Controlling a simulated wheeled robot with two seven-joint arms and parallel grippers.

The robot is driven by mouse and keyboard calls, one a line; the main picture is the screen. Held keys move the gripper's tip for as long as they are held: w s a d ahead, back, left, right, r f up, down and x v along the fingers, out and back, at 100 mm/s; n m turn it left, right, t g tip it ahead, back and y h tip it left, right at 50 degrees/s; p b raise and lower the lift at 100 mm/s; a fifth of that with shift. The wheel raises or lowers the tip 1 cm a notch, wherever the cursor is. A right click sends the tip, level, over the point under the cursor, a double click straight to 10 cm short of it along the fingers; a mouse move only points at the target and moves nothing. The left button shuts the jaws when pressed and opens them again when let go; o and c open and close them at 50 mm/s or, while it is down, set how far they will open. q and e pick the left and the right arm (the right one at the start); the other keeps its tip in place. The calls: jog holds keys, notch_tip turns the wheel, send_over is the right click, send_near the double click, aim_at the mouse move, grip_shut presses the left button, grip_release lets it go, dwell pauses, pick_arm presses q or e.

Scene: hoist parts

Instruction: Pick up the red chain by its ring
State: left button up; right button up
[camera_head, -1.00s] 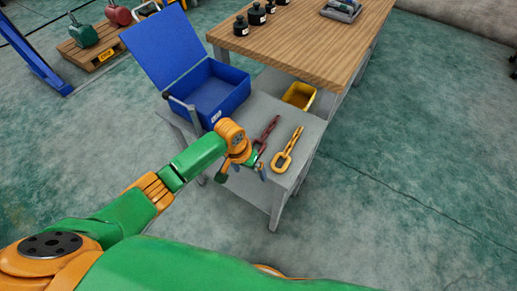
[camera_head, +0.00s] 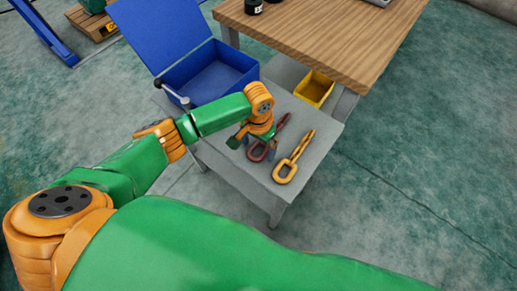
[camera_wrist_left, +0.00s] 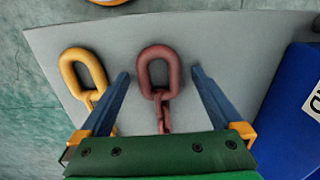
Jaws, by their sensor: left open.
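The red chain (camera_head: 282,122) lies on the grey table (camera_head: 233,165), with its large ring (camera_head: 258,151) toward the near side. In the left wrist view the red ring (camera_wrist_left: 159,68) sits between the two blue fingers, with space on either side. My left gripper (camera_head: 257,148) is open above the ring and partly covers the chain in the head view. In the wrist view, the left gripper (camera_wrist_left: 158,78) hides the far part of the chain behind its green body. My right gripper is not in view.
A yellow chain (camera_head: 293,157) with a ring lies just right of the red one; its ring (camera_wrist_left: 82,72) is close outside one finger. An open blue box (camera_head: 215,80) stands behind. A yellow bin (camera_head: 314,90) and a wooden workbench (camera_head: 300,35) are farther back.

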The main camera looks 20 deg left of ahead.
pick_arm(q)
jog(key=shift+s+r, duration=0.1)
jog(key=c, duration=0.7)
grip_shut()
jog(key=shift+r, duration=0.1)
